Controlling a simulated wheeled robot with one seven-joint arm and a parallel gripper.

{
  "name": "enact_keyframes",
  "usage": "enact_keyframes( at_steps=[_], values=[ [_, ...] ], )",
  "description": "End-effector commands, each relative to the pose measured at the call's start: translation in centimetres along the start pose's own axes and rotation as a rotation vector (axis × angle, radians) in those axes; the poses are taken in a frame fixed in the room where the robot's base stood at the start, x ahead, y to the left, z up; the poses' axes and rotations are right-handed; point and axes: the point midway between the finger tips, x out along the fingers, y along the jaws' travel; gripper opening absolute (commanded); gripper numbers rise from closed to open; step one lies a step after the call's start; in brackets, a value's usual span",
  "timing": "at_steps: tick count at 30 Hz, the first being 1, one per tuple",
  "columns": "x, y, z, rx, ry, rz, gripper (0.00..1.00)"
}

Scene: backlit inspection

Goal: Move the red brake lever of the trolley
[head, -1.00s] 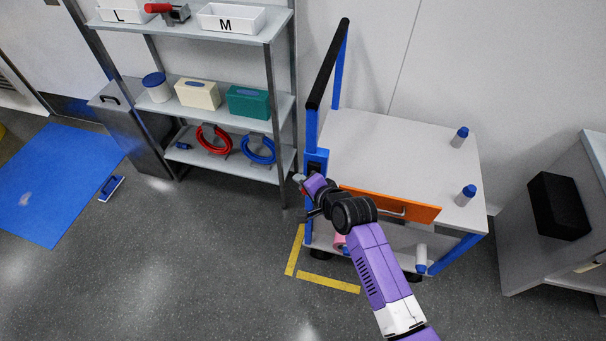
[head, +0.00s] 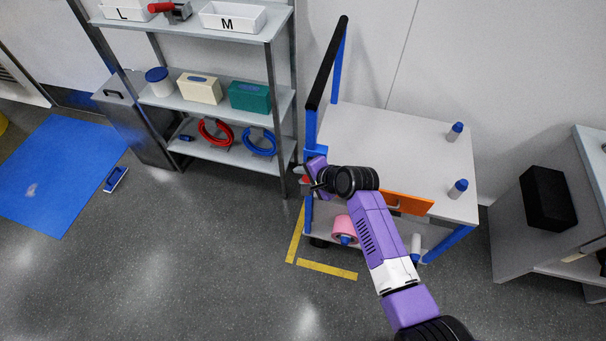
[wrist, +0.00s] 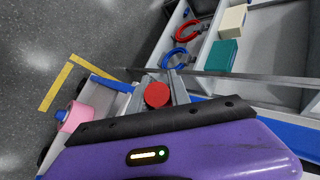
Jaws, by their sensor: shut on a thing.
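The trolley has a white top (head: 400,145), a blue frame and a black push handle (head: 326,62). The red brake lever (wrist: 157,94) shows as a round red end in the wrist view, beside the trolley's blue post. My gripper (wrist: 164,90) has its grey fingers on both sides of the lever and is shut on it. In the head view my gripper (head: 306,178) is at the trolley's left front post, below the handle. There my own wrist hides most of the lever.
An orange drawer front (head: 408,203) is on the trolley's front side, beside my arm. A pink roll (head: 344,229) sits on its lower deck. A metal shelf (head: 215,105) stands close on the left. Yellow tape (head: 328,269) marks the floor. Open floor lies in front and left.

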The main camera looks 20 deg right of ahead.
Motion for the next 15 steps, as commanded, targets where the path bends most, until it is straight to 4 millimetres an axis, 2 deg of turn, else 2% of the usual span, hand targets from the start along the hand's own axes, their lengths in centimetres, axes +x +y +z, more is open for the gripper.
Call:
enact_keyframes(
  at_steps=[2,3,5,6,15],
  values=[
    [0.01,-0.06,0.02,0.001,-0.001,-0.001,0.00],
    [0.00,-0.07,0.02,0.001,0.000,-0.001,0.31],
    [0.00,-0.08,0.01,0.001,0.000,-0.001,0.43],
    [0.00,-0.08,0.00,0.001,0.000,-0.001,0.45],
    [-0.09,-0.07,-0.02,0.000,0.001,-0.002,0.45]
  ],
)
